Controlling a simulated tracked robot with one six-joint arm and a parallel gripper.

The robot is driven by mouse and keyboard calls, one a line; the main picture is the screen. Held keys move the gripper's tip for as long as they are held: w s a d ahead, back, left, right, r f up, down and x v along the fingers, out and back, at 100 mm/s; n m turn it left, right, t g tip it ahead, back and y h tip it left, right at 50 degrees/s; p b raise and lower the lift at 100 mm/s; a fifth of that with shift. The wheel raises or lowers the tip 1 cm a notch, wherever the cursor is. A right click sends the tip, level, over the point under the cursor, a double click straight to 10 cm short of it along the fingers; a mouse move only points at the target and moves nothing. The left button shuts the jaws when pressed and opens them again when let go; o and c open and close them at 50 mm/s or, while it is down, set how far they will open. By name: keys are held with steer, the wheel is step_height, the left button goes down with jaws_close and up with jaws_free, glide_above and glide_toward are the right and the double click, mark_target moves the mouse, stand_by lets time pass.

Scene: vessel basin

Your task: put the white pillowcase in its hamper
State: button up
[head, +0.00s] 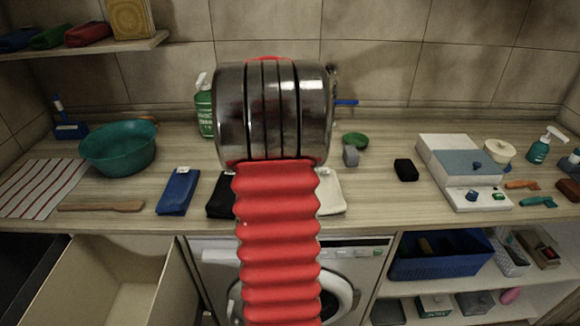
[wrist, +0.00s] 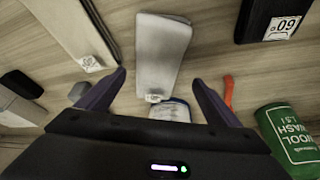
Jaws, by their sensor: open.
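A folded white cloth (wrist: 162,50), which looks like the white pillowcase, lies flat on the counter in the middle of the wrist view, with a small tag at its near end. My gripper (wrist: 160,80) is open above it, one dark finger on each side, and nothing is held. In the head view my arm hides this cloth and the gripper. A cream folded cloth (wrist: 72,28) lies left of it in the wrist view and shows partly in the head view (head: 330,192). An open beige hamper (head: 115,285) stands below the counter's front edge at lower left; a darker bin (head: 22,275) is beside it.
A black folded cloth with a tag (wrist: 270,18) and a blue folded cloth (head: 178,190) lie near. A green wool wash bottle (wrist: 288,135) and a blue-and-white container (wrist: 170,110) stand close to the gripper. A teal bowl (head: 118,147) sits left; a white-and-blue box (head: 462,165) sits right.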

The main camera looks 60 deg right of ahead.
steer(key=shift+f, duration=0.1)
steer(key=shift+x, duration=2.5)
steer(key=shift+s+d, duration=0.1)
steer(key=shift+s, duration=0.1)
steer(key=shift+c, duration=0.5)
steer(key=c, duration=1.3)
steer(key=shift+r, duration=0.2)
steer(key=shift+c, duration=0.2)
step_height(320, 180, up, 18)
steer(key=shift+f, duration=0.15)
